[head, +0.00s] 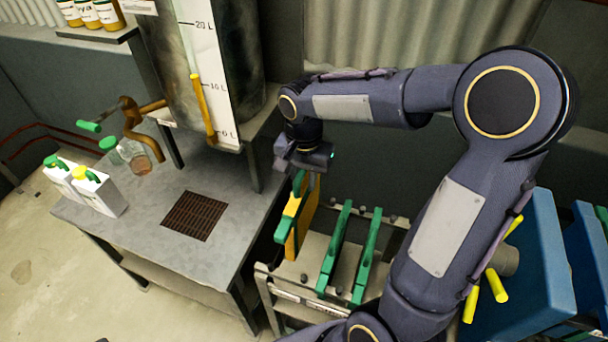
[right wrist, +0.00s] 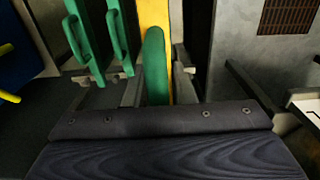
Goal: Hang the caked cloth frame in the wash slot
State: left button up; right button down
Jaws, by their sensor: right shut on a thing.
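The caked cloth frame (head: 299,222) is a yellow-faced panel with a green bar handle, upright at the left end of a grey rack (head: 283,272). My right gripper (head: 302,178) is above it, pointing down and shut on its top. In the right wrist view the green handle (right wrist: 155,62) lies between the fingers, with the yellow face (right wrist: 155,14) beyond. Two other green-barred frames (head: 335,250) (head: 368,256) stand to its right in the rack. Whether the caked frame's lower end rests in a slot cannot be told. My left gripper is not in view.
A metal table (head: 150,232) with a brown grate (head: 194,216) stands left of the rack. A blue block (head: 535,260) stands at the right, behind my arm.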

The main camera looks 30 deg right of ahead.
jog(key=shift+f+b, duration=7.75)
jog(key=shift+f, duration=2.2)
jog(key=c, duration=1.1)
grip_release()
notch_tip(320, 180, up, 8)
jog(key=shift+f+p, duration=0.25)
jog(key=shift+p, duration=0.35)
jog(key=shift+r, duration=0.15)
